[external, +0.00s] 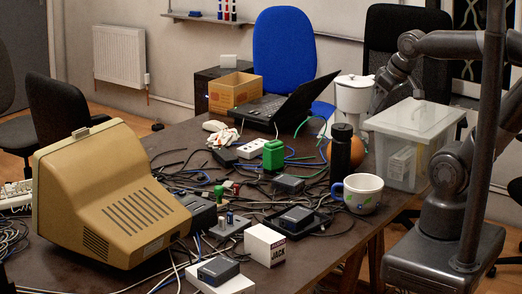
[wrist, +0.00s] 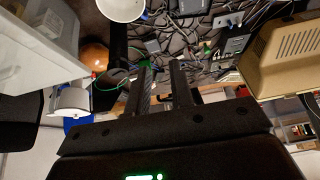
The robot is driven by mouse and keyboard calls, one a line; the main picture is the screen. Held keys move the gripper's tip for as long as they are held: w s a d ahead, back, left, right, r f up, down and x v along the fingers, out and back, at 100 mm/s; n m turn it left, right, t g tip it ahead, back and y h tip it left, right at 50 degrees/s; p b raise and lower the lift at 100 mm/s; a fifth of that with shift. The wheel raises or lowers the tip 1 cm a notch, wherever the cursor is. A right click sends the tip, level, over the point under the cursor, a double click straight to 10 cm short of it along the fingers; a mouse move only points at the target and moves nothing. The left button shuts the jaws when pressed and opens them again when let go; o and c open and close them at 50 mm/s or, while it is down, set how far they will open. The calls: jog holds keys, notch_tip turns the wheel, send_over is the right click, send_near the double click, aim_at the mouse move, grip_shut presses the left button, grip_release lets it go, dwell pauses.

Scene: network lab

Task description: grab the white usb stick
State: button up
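I cannot make out a white usb stick for certain in either view; small items lie among dark cables on the table (external: 75,258). Small upright plugs or sticks show mid-table in the external view: a green one (external: 219,194) and a blue one (external: 229,218). My gripper (wrist: 163,64) shows in the wrist view as two dark parallel fingers with a clear gap and nothing between them. It is open.
A clear plastic box (external: 405,135), a dark bottle (external: 341,150) and a mug (external: 357,193) stand at the table's right. A beige monitor (external: 105,195) fills the left. A laptop (external: 290,105) and cardboard box (external: 235,91) stand at the back. Cables and small devices crowd the middle.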

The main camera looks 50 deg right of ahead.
jog(key=g, duration=0.6)
send_over(222, 217)
notch_tip(222, 217, down, 21)
jog(key=shift+w+a+f, duration=0.1)
jog(key=shift+w+f, duration=0.1)
jog(key=shift+w, duration=0.05)
notch_tip(222, 217, down, 5)
jog(key=shift+r, duration=0.1)
jog(key=f, duration=0.5)
jog(key=shift+s+f, duration=0.2)
jog(key=shift+f, duration=0.15)
